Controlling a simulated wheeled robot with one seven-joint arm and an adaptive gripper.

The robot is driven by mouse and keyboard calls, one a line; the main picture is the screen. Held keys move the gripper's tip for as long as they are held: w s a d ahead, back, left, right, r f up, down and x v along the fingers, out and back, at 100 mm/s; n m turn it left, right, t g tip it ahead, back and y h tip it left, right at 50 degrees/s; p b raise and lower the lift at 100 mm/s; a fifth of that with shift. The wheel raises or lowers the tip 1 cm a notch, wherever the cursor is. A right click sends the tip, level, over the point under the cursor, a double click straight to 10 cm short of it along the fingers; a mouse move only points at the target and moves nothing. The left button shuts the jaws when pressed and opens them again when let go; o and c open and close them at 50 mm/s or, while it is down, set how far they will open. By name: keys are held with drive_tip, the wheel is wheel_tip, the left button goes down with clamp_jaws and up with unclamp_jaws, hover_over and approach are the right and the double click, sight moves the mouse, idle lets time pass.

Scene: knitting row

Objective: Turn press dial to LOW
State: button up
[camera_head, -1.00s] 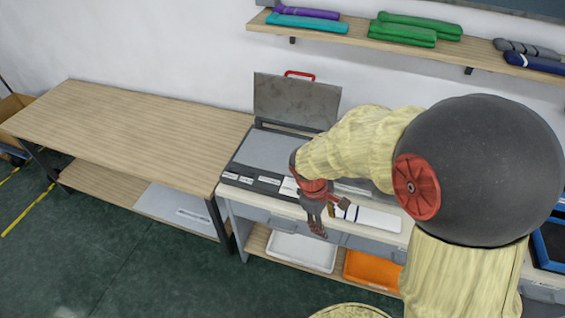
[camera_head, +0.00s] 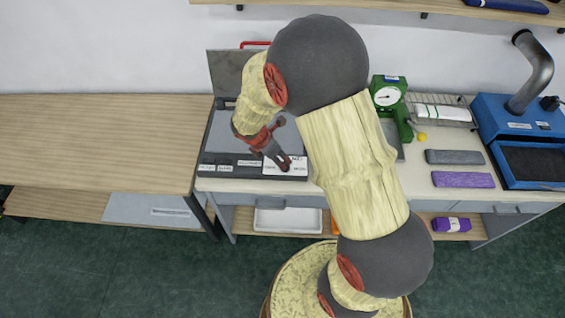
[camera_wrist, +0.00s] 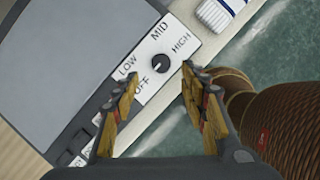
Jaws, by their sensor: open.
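The press (camera_head: 230,140) is a dark grey flat machine with its lid (camera_head: 227,72) raised, on the bench in the head view. Its black round dial (camera_wrist: 160,63) sits on a white label plate in the wrist view, with OFF, LOW, MID and HIGH printed around it. The dial's small white mark seems to point down-left towards OFF. My gripper (camera_wrist: 160,76) is open, its two fingers apart on either side of the dial in the picture. I cannot tell whether they touch it. In the head view my gripper (camera_head: 285,163) is over the press's front right corner and hides the dial.
A green gauge device (camera_head: 388,97) stands right of the press, behind my arm. A grey bundle (camera_head: 454,157) and a purple bundle (camera_head: 462,180) lie on the bench. A blue machine with a duct (camera_head: 520,120) is at far right. The left wooden table (camera_head: 95,140) is bare.

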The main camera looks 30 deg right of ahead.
sight(285, 164)
drive_tip(key=b+x, duration=0.1)
drive_tip(key=x, duration=0.6)
drive_tip(key=shift+b, duration=0.3)
drive_tip(key=shift+c, duration=0.5)
drive_tip(key=c, duration=1)
